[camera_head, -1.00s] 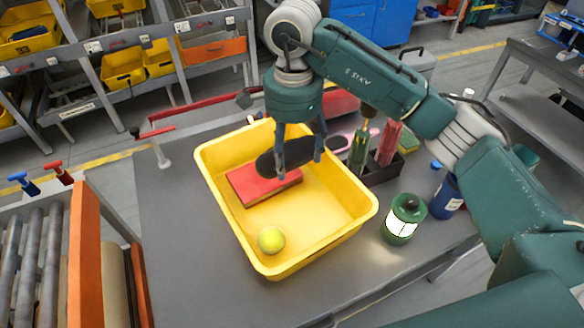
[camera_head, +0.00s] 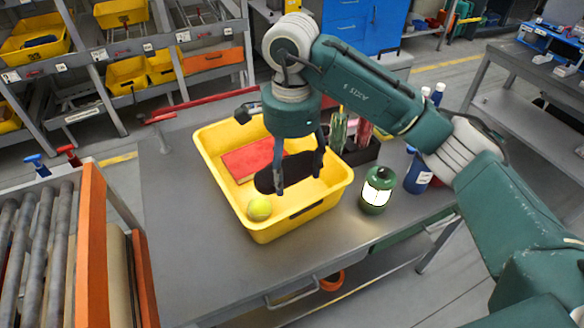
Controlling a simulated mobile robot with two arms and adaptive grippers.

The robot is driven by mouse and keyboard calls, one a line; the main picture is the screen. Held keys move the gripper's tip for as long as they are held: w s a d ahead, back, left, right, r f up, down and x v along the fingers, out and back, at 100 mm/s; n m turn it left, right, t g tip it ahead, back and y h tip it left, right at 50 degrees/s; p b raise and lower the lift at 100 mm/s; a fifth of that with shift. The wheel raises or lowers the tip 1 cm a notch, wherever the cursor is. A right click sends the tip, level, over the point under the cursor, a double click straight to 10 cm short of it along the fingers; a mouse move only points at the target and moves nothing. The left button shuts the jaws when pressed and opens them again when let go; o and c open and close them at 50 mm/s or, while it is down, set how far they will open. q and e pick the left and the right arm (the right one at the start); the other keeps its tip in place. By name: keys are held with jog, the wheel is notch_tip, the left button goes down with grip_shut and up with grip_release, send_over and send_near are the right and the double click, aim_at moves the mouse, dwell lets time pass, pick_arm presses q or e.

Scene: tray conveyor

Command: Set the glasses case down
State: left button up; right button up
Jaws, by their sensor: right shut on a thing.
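The glasses case (camera_head: 298,172) is a dark, rounded, elongated case. A red book-like box (camera_head: 246,158) lies in the tray behind and left of the case. A yellow-green ball (camera_head: 259,208) lies in the tray's front left corner. My left gripper is not in view.
A green lantern (camera_head: 377,189) and a blue bottle (camera_head: 417,175) stand right of the tray. A dark caddy (camera_head: 361,154) is behind it. The grey tabletop (camera_head: 180,220) is clear at left. A roller conveyor (camera_head: 38,240) is further left.

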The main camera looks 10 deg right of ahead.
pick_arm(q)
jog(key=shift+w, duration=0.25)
pick_arm(e)
jog(key=s+d+f+n, duration=0.3)
jog(key=s+f+n, duration=0.4)
jog(key=s+f, duration=0.2)
jog(key=s+d+f+n, duration=0.4)
jog(key=s+f+n, duration=0.3)
jog(key=s+f, duration=0.2)
jog(key=shift+s, duration=0.35)
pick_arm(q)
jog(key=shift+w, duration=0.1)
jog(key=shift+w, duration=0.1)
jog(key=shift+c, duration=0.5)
pick_arm(e)
jog(key=shift+d, duration=0.15)
